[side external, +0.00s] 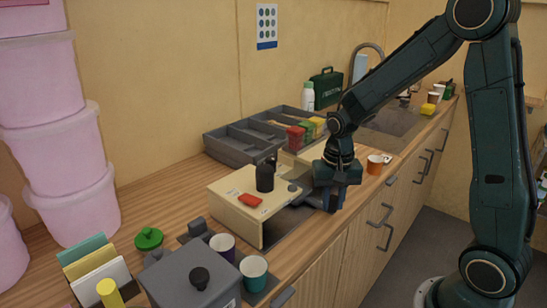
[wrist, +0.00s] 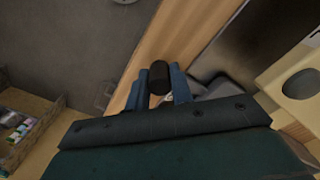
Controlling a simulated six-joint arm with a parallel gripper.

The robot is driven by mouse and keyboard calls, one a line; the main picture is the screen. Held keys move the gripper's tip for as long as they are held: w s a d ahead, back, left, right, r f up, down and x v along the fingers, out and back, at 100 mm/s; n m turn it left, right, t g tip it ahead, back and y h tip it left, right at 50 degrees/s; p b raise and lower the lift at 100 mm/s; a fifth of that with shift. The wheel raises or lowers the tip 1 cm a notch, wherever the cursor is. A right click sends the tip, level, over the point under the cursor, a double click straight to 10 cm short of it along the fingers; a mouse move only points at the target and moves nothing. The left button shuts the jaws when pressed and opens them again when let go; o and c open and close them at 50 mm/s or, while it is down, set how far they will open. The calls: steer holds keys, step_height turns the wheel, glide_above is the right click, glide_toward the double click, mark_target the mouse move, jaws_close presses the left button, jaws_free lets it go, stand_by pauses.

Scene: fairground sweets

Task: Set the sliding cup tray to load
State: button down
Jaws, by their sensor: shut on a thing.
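The sliding cup tray (side external: 303,192) is a dark grey piece sticking out from the right side of a cream box-shaped station (side external: 232,190). Part of it also shows in the wrist view (wrist: 215,86), beside the cream station (wrist: 295,82). My gripper (side external: 330,201) is low at the tray's outer end, close to the counter front. In the wrist view, the blue fingers of my gripper (wrist: 160,84) are shut on a black round handle (wrist: 159,72). My gripper hides the handle in the side view. I cannot read any load marking.
A black cylinder (side external: 265,177) and a red piece (side external: 250,200) are on the station top. An orange cup (side external: 375,164) stands behind my gripper. A purple cup (side external: 222,246), a teal cup (side external: 254,272) and a grey lidded box (side external: 192,278) are in front. A grey divided organiser (side external: 228,152) stands behind.

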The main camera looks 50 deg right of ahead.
steer(key=c, duration=1.2)
jaws_free()
steer(key=shift+r, duration=0.1)
step_height(320, 180, up, 14)
steer(key=s+a+r+n+t, duration=0.1)
steer(key=s+a+n+t, duration=0.1)
steer(key=s, duration=0.6)
steer(key=s+a+r+n+t, duration=0.1)
steer(key=s+a+n+t, duration=0.2)
steer(key=s+a+n, duration=0.2)
steer(key=s+n, duration=0.2)
steer(key=shift+s+a+r+t, duration=0.3)
steer(key=shift+s+r, duration=0.05)
steer(key=shift+s, duration=0.05)
